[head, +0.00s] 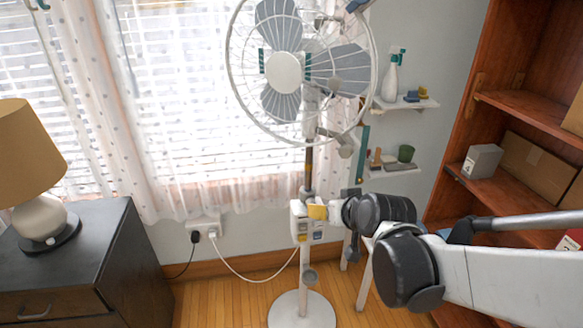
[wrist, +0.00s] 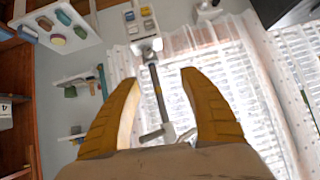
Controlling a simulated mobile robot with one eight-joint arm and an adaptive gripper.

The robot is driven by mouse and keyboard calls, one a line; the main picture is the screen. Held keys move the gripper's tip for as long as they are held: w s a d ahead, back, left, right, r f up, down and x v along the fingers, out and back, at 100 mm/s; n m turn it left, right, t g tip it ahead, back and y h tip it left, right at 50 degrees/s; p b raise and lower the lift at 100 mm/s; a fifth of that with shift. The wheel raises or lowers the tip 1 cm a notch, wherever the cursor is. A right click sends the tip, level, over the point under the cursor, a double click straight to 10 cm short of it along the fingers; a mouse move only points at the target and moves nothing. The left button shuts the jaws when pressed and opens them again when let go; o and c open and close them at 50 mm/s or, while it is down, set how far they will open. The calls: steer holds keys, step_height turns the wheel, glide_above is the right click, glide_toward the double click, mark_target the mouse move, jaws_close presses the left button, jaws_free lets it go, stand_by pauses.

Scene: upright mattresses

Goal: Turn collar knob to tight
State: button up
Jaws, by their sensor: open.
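A white standing fan (head: 284,72) stands before the window. Its pole (head: 309,158) has a collar (head: 306,193) above a white control box (head: 301,226). In the wrist view the pole (wrist: 155,86) runs between my fingers, with the collar (wrist: 147,46) and the control box (wrist: 140,18) beyond the tips. A grey crosspiece (wrist: 166,133) shows lower between the fingers. My gripper (head: 318,211) is at the box's height, its yellow finger overlapping the box; it also shows open and empty in the wrist view (wrist: 161,79). I cannot make out the collar knob clearly or its setting.
A dark cabinet (head: 75,240) with a lamp (head: 40,215) stands left. White wall shelves (head: 405,103) with small items and a wooden bookcase (head: 510,100) are right. A white cord (head: 240,275) runs from the wall outlet to the fan. Wooden floor (head: 215,300) is clear beside the fan base (head: 300,312).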

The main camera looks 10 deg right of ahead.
steer(key=w+f+t+b, duration=0.1)
steer(key=w+f+b, duration=0.1)
steer(key=w+f, duration=0.3)
steer(key=w+f+m+t+b, duration=0.1)
steer(key=w+f+b, duration=0.1)
steer(key=w+f, duration=0.4)
steer(key=w+d+f+t+y+b, duration=0.1)
steer(key=w+f+b, duration=0.1)
steer(key=w+f, duration=0.3)
steer(key=shift+w+f+m, duration=0.2)
steer(key=shift+w+m, duration=0.1)
steer(key=shift+w, duration=2)
jaws_close()
